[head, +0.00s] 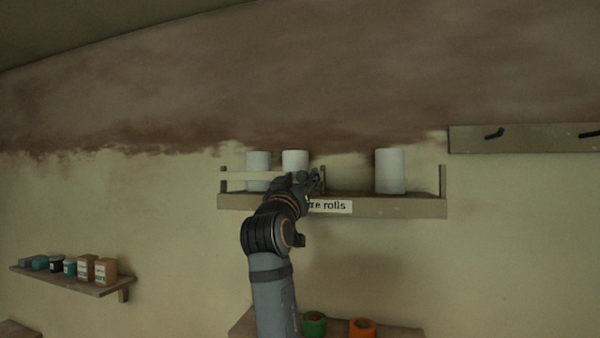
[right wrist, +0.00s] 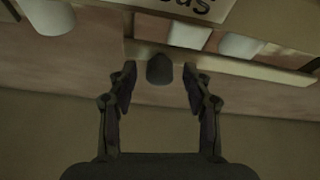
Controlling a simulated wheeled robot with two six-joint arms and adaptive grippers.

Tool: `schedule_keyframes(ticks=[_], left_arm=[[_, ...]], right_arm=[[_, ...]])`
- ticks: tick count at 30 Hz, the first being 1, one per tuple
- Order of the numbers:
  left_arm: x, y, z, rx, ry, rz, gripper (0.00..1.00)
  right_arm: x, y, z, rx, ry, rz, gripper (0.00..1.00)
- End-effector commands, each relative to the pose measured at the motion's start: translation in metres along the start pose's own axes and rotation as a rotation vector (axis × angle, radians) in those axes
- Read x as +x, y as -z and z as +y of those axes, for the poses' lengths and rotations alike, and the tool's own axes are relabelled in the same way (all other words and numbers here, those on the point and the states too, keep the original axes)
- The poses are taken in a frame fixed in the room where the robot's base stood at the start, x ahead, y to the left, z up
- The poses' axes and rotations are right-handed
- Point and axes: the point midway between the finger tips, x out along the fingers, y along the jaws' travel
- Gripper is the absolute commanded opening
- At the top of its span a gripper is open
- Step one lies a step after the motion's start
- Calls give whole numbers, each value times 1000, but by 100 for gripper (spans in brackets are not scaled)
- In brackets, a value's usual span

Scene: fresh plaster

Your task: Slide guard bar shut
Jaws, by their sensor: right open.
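The guard bar (head: 240,176) is a pale wooden strip across the left part of the wall shelf (head: 400,208); the shelf's right part is open in front. In the right wrist view the bar (right wrist: 235,64) ends near a dark grey knob (right wrist: 160,70). My right gripper (head: 311,180) is at the bar's right end, covering part of it in the head view. Its fingers (right wrist: 159,78) are open, one on each side of the knob, with gaps visible. Whether the knob is at fingertip depth is hard to tell. My left gripper is out of view.
White rolls stand on the shelf, two behind the bar (head: 258,160) and one at the right (head: 390,171). A label (head: 331,206) is partly hidden by my arm. A hook rail (head: 520,138) is at right, a shelf with small boxes (head: 75,277) at lower left. Green (head: 314,324) and orange (head: 362,328) rolls sit below.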

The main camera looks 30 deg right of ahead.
Motion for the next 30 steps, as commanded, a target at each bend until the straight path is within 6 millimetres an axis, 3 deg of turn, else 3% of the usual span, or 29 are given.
schedule_keyframes(ticks=[5,16,26,30], left_arm=[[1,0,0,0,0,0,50],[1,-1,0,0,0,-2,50],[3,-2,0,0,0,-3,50],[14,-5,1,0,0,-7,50]], right_arm=[[0,-1,0,-1,0,0,49],[-1,0,0,-1,0,0,0],[-2,-1,3,-1,-1,2,0],[-10,-4,23,1,-4,5,0]])
